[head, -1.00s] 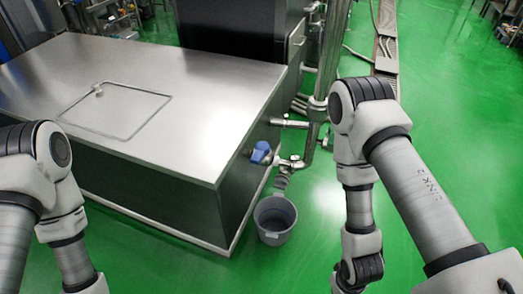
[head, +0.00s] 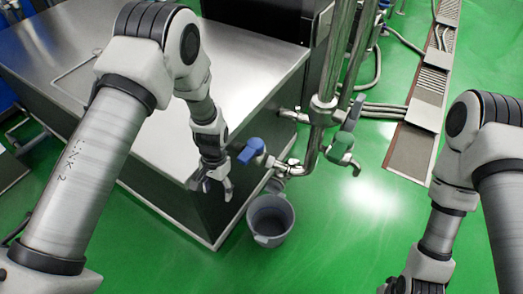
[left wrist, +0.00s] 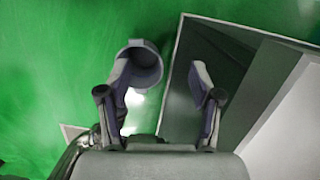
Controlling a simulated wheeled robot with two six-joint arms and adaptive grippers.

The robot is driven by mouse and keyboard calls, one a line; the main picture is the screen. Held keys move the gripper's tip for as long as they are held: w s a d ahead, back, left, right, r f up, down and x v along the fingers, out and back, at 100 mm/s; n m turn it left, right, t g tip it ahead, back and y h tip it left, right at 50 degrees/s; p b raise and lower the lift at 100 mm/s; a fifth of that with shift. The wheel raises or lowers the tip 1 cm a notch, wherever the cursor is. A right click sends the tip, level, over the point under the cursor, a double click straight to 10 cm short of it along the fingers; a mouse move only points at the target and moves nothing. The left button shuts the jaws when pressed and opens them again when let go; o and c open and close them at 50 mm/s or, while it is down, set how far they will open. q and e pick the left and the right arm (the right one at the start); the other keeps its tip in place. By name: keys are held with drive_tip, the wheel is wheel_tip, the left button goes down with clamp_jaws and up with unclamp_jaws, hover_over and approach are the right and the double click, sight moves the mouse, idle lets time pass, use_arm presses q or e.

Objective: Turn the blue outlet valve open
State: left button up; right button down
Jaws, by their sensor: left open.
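The blue outlet valve handle (head: 250,150) sits on a short steel outlet at the tank's near right corner in the head view. It points down to the left from the pipe. My left gripper (head: 213,188) is open and empty, just left of and below the blue handle in the picture, apart from it, beside the tank's edge. In the left wrist view its two fingers (left wrist: 163,75) are spread with nothing between them that they hold; I cannot make out the blue handle there. My right gripper is not in view.
A grey bucket (head: 270,218) stands on the green floor below the outlet, and it also shows in the left wrist view (left wrist: 148,68). The steel tank (head: 245,45) fills the left. A vertical pipe (head: 335,60) with a green handle (head: 341,148) stands right of the outlet.

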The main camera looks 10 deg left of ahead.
use_arm(q)
wheel_tip(320, 180, up, 8)
drive_tip(key=m+t+b, duration=0.1)
drive_tip(key=t+b, duration=0.1)
drive_tip(key=b, duration=0.2)
hover_over(246, 155)
drive_tip(key=shift+s+a+r, duration=0.1)
drive_tip(key=shift+r, duration=0.2)
wheel_tip(246, 155, down, 7)
drive_tip(key=shift+f, duration=0.1)
clamp_jaws()
